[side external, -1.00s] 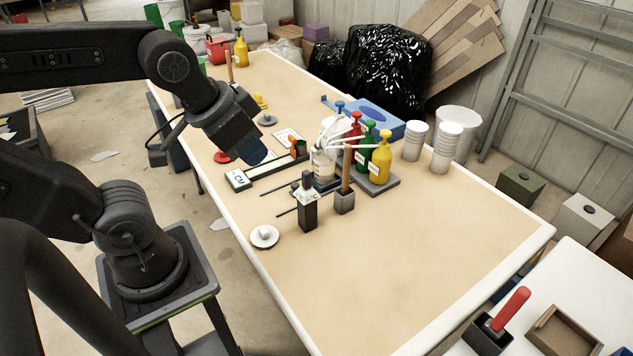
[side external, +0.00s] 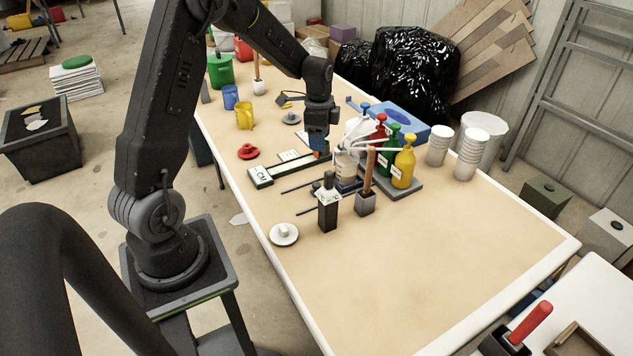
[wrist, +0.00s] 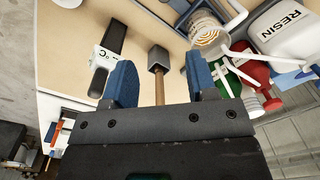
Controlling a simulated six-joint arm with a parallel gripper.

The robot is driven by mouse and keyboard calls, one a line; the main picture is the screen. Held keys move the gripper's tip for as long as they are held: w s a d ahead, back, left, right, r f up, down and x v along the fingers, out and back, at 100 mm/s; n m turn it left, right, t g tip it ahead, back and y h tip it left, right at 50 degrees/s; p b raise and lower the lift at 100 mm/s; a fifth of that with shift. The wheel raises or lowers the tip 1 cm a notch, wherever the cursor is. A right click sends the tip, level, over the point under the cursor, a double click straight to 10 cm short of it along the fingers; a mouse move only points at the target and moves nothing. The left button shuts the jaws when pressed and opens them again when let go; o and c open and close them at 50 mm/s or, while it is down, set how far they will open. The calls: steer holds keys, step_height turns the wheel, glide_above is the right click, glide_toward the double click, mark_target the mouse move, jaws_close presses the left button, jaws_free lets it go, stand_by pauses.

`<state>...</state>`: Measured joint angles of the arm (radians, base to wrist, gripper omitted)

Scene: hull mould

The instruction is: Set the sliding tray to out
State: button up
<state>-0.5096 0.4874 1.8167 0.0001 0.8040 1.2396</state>
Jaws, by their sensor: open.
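The sliding tray appears to be the dark flat base (side external: 347,187) under a pale cup (side external: 346,168), at the inner end of two thin dark rails (side external: 298,187). The bottles and tubes hide part of it, so I cannot tell its exact position on the rails. My gripper (side external: 317,148) points down over the table, behind and left of the cup, with its tips near a dark bar marked CM. In the wrist view my gripper (wrist: 161,80) has its blue fingers spread wide, with nothing visibly held. The cup (wrist: 207,35) lies beyond the right finger there.
A grey block with an upright wooden handle (side external: 370,170) and a dark meter (side external: 328,210) stand close in front of the rails. Pump bottles (side external: 403,165) crowd the right side. The CM bar (side external: 290,168) lies left. The table's front right (side external: 430,265) is clear.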

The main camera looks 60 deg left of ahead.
mark_target(316, 184)
steer(key=shift+m, duration=0.3)
steer(key=f, duration=0.5)
steer(key=a+f, duration=0.1)
steer(key=f, duration=0.5)
steer(key=a+f, duration=0.1)
steer(key=f, duration=0.4)
steer(key=shift+w+f, duration=0.1)
steer(key=shift+f, duration=0.15)
jaws_close()
